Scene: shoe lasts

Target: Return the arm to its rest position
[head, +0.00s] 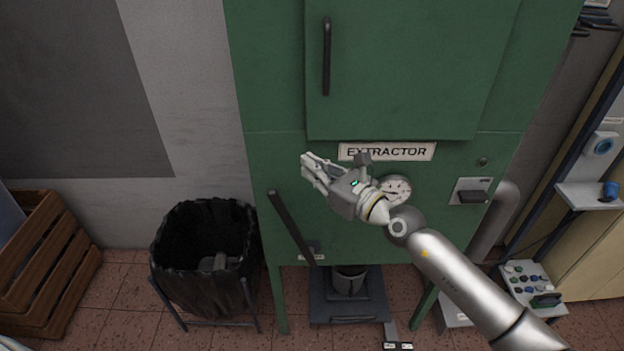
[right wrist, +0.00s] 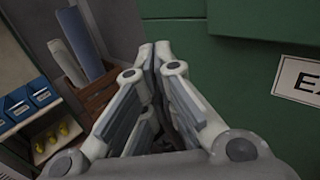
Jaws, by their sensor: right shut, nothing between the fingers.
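My right gripper (head: 312,168) is raised in front of the green extractor cabinet (head: 420,70), left of its round gauge (head: 395,188). Its arm comes in from the lower right. In the right wrist view the two fingers (right wrist: 155,58) meet at their tips. The gripper is shut and holds nothing. My left gripper does not show in either view.
A dark lever (head: 292,228) slants on the cabinet's lower left front. A grey pot (head: 349,281) stands beneath the cabinet. A black-lined bin (head: 205,290) and a wooden crate (head: 45,265) stand on the left. A rack (head: 590,195) stands on the right.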

